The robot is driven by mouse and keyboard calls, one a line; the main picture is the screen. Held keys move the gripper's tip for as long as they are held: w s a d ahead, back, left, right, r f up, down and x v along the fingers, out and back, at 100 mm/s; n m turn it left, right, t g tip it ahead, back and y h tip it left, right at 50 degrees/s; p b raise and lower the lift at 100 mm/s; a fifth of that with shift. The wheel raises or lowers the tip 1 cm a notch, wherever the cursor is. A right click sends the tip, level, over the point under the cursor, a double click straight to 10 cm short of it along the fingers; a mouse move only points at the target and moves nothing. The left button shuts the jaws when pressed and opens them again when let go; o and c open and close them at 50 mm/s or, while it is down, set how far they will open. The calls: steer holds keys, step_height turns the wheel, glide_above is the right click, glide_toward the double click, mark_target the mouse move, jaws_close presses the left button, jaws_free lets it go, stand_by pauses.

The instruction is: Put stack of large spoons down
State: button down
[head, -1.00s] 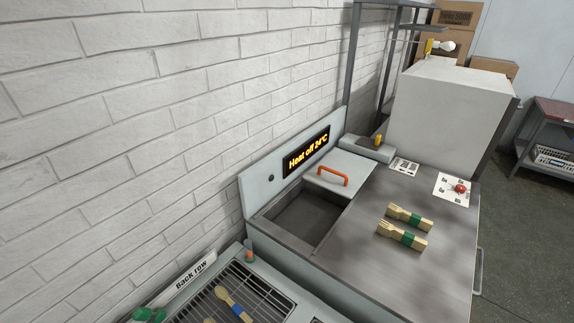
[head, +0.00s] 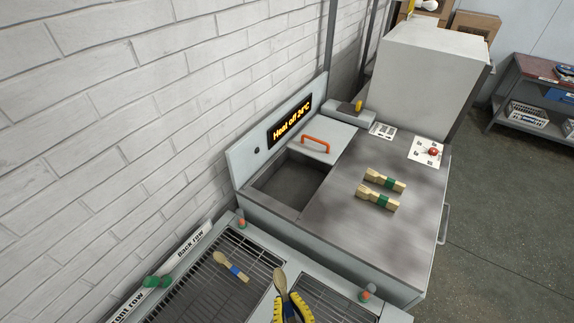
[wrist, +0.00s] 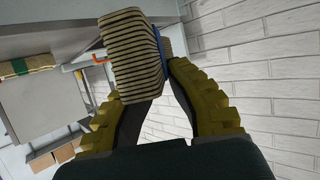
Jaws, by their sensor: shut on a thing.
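My gripper (head: 291,306) is at the bottom edge of the head view, its yellow fingers shut on a stack of wooden spoons (head: 279,281). In the wrist view the layered ends of the stack (wrist: 143,58) show between the fingers, with a blue band on its right side. The stack appears in front of the gap between two slatted grates; its height above them cannot be told. Another spoon stack with a blue band (head: 232,266) lies on the left grate (head: 205,285).
Two green-banded fork stacks (head: 377,197) lie on the metal counter (head: 345,225). An open well (head: 288,186) with an orange-handled lid (head: 318,146) is to their left. Orange-topped posts (head: 367,292) stand at the grate edges. The right grate (head: 330,303) looks empty where visible.

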mark_target(287, 312)
step_height(287, 312, up, 22)
steer(key=s+p, duration=0.1)
steer(key=p, duration=1.5)
steer(key=shift+s, duration=0.4)
steer(key=shift+f, duration=0.1)
